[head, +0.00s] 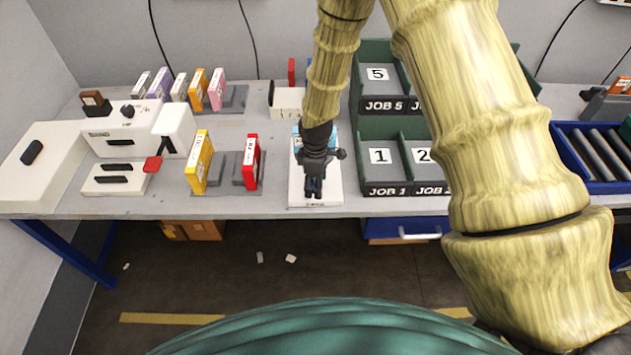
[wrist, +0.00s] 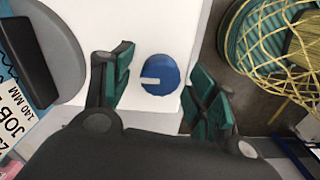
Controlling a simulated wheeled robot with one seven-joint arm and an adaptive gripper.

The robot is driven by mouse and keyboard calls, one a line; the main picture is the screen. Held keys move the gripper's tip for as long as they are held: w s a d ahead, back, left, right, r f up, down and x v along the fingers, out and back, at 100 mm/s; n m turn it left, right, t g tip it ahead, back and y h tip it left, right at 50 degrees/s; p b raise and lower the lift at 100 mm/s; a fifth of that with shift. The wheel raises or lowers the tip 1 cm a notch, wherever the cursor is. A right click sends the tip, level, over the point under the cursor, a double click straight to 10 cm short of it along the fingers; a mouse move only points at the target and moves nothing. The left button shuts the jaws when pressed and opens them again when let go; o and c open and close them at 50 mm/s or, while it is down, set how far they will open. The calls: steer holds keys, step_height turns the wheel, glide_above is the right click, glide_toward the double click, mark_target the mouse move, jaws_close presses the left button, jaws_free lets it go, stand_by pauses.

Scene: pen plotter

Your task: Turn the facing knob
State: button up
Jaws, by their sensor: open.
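A round blue knob (wrist: 161,75) with a white pointer mark shows in the wrist view, on the white face of a device (wrist: 130,25). The mark points left in that picture. My gripper (wrist: 160,82) is open, with one green-padded finger on each side of the knob and visible gaps to it. I cannot tell whether the fingertips reach down to the knob's height. In the head view, my gripper (head: 314,192) points down over the front part of the white device (head: 298,185). It hides most of the knob there.
A grey round part (wrist: 70,35) with a black bar and a printed label (wrist: 18,122) lie left in the wrist view. In the head view, a red cartridge (head: 251,162) stands left of the device. Green job bins (head: 400,190) stand close on its right.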

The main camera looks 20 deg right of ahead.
steer(key=c, duration=1)
steer(key=shift+c, duration=0.2)
steer(key=shift+m, duration=0.4)
steer(key=m+b, duration=0.1)
steer(key=m, duration=0.2)
steer(key=shift+m+b, duration=0.35)
steer(key=shift+m, duration=0.05)
steer(key=m+b, duration=0.1)
steer(key=m, duration=0.3)
steer(key=shift+w, duration=0.1)
steer(key=m, duration=0.5)
steer(key=shift+b, duration=0.3)
steer(key=m, duration=0.4)
steer(key=shift+r+m, duration=0.1)
steer(key=shift+m, duration=0.2)
